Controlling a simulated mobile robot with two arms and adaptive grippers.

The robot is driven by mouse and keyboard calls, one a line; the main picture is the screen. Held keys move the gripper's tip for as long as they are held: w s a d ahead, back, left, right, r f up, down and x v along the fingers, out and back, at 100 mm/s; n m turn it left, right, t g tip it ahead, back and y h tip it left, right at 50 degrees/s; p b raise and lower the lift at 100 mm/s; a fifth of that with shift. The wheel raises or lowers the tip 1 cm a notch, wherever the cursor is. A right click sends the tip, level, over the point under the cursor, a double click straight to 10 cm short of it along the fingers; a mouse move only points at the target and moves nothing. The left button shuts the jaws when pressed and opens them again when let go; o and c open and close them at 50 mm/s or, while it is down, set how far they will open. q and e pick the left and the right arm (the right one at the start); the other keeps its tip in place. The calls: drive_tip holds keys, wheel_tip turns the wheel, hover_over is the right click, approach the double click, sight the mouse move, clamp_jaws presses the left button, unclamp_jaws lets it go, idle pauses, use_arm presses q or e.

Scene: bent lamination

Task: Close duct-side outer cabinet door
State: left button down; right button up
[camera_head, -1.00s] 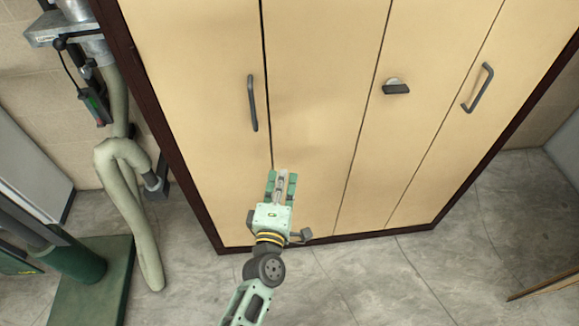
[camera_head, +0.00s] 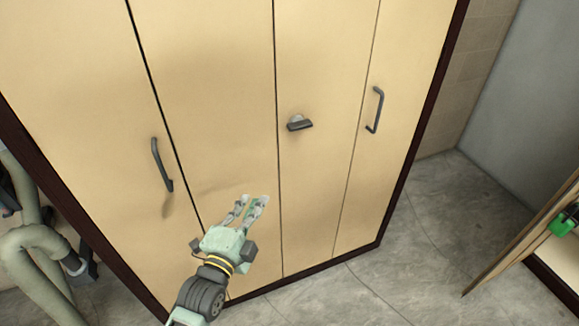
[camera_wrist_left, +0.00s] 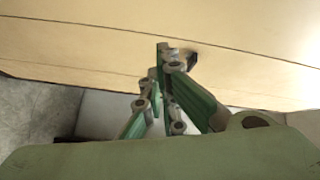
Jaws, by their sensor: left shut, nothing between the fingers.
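The duct-side outer cabinet door (camera_head: 75,120) is the leftmost beige panel in the head view, with a dark bar handle (camera_head: 161,165) near its right edge. It looks about flush with the second panel (camera_head: 205,90), with a thin dark seam between them. My left gripper (camera_head: 251,203) is shut and empty in front of the lower second panel, right of and below that handle. Whether it touches the panel cannot be told. In the left wrist view its fingers (camera_wrist_left: 160,88) point toward the beige cabinet front. My right gripper is not in view.
The third panel has a dark latch (camera_head: 299,124) and the rightmost panel a bar handle (camera_head: 375,110). A pale flexible duct (camera_head: 35,245) hangs at the left. A wooden-edged board (camera_head: 525,240) stands at the right. Grey floor (camera_head: 430,230) between it and the cabinet is clear.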

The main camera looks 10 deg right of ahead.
use_arm(q)
drive_tip(key=w+d+m+b, duration=0.1)
drive_tip(key=w+b, duration=0.2)
drive_tip(key=w, duration=0.1)
drive_tip(key=w+d+m+b, duration=0.1)
drive_tip(key=w+b, duration=0.2)
drive_tip(key=w, duration=0.1)
drive_tip(key=w+d+m+b, duration=0.1)
drive_tip(key=w+d+b, duration=0.1)
drive_tip(key=w, duration=0.3)
drive_tip(key=shift+r+m+b, duration=0.25)
drive_tip(key=shift+m+b, duration=0.05)
drive_tip(key=shift+b, duration=0.15)
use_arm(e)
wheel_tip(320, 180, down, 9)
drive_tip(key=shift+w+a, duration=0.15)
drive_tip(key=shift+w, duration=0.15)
use_arm(q)
drive_tip(key=shift+a, duration=0.1)
